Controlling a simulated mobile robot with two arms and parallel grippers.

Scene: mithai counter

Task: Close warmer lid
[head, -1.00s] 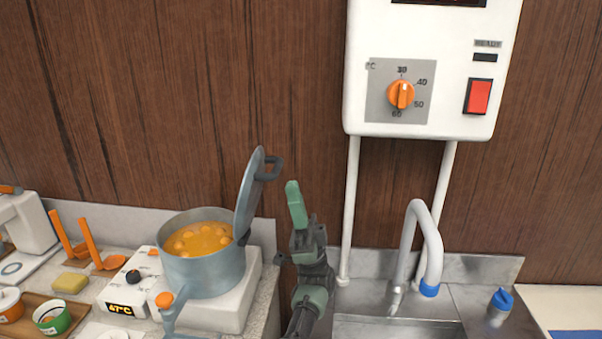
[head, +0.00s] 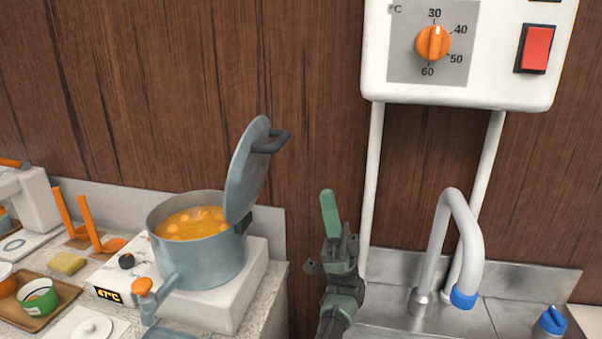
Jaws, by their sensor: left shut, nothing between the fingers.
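The warmer pot (head: 215,262) is blue-grey and stands on a white heating base (head: 235,300) with a 47°C display. Orange liquid with round pieces shows inside it. Its lid (head: 243,170) is open, tilted steeply up at the pot's right rim, with a dark handle (head: 271,142) on its right face. My left gripper (head: 330,212) has green fingers and points up, to the right of the lid and apart from it. It is shut and empty. My right gripper is not in view.
A sink with a curved tap (head: 460,245) lies to the right. A white control box (head: 470,60) with an orange dial hangs above. Orange-handled ladles (head: 85,225), a yellow sponge (head: 67,263) and a wooden tray (head: 62,309) with cups are at left.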

